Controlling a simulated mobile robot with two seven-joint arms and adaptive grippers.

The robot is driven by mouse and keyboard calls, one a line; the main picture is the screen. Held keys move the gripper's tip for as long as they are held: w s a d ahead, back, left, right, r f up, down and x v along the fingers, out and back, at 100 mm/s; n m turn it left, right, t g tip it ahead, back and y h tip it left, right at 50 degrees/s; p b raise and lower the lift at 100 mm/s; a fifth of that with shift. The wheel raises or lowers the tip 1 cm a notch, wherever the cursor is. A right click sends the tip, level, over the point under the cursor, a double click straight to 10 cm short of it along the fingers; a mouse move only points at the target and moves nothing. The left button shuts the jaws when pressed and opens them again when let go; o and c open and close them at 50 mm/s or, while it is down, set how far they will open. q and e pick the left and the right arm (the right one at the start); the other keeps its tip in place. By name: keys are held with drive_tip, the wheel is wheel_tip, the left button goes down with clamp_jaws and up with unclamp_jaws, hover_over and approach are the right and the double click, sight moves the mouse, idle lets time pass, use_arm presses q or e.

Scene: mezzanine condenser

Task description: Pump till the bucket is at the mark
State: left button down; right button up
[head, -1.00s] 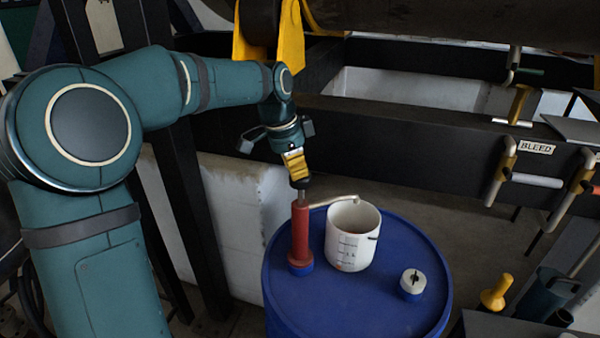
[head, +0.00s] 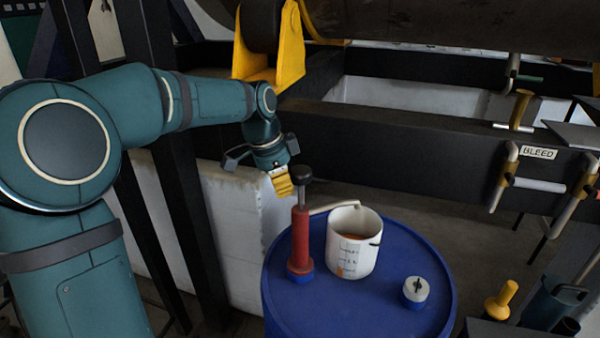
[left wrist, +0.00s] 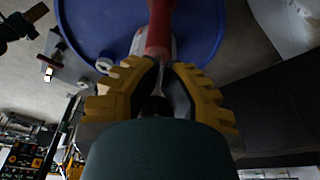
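The red hand pump (head: 299,240) stands upright on the blue drum (head: 390,310). Its black knob (head: 301,173) is up, with a length of pale rod showing below it. A spout leads to the white bucket (head: 345,262), which has graduation marks outside and orange-brown liquid inside. I cannot read which mark the liquid matches. My left gripper (head: 282,184), with yellow fingers, is close to the left of the knob. In the left wrist view its fingers (left wrist: 158,68) are apart, with the rod (left wrist: 160,78) showing in the gap. My right gripper is not in view.
A small white-and-blue capped item (head: 415,290) sits on the drum, right of the bucket. A yellow-handled object (head: 500,298) is at lower right. A dark beam with a BLEED label (head: 537,153) and pipe handles runs behind. A pale block (head: 235,230) stands left of the drum.

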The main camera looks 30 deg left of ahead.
use_arm(q)
drive_tip(key=shift+w, duration=0.1)
approach(294, 169)
drive_tip(key=s+a+f, duration=0.1)
drive_tip(key=s+a, duration=0.1)
drive_tip(key=s, duration=0.1)
drive_tip(key=shift+w+f, duration=0.15)
drive_tip(key=shift+w, duration=0.05)
idle(0.7)
drive_tip(key=shift+g+y, duration=0.4)
drive_tip(key=shift+g, duration=0.1)
drive_tip(key=w+d+p, duration=0.1)
drive_tip(key=p, duration=0.3)
drive_tip(key=w+d+p, duration=0.2)
drive_tip(key=p, duration=0.2)
drive_tip(key=shift+w+p, duration=0.3)
drive_tip(key=shift+w+d+f+p, duration=0.25)
drive_tip(key=shift+w+d+p, duration=0.05)
drive_tip(key=shift+p, duration=0.3)
drive_tip(key=shift+f, duration=0.1)
